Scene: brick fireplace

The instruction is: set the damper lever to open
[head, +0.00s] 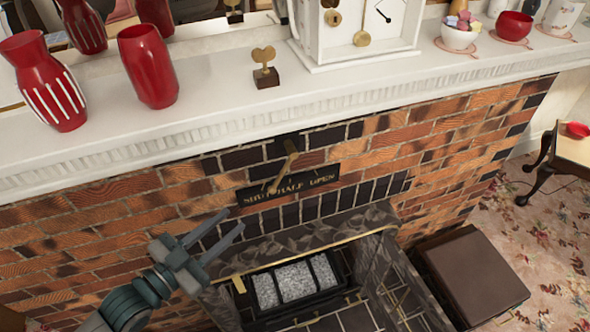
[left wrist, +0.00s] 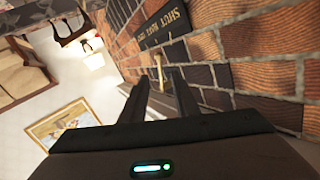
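The brass damper lever (head: 284,164) hangs from a pivot on the brick front, just under the white mantel. It slants down and left across a dark plate (head: 316,184) lettered SHUT, HALF and OPEN, its lower end between SHUT and HALF. My left gripper (head: 232,222) is open and empty, below and left of the plate, apart from the lever. In the left wrist view, the plate (left wrist: 164,27) shows beyond the two parted fingers, with a brass piece (left wrist: 160,66) that looks like the lever near their tips. My right gripper is not in view.
The white mantel (head: 205,110) juts out above, holding red vases (head: 148,66), a small brass key-like ornament (head: 264,66), a white clock (head: 345,35) and bowls (head: 459,38). The firebox grate (head: 296,284) lies below. A brown box (head: 470,275) stands right.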

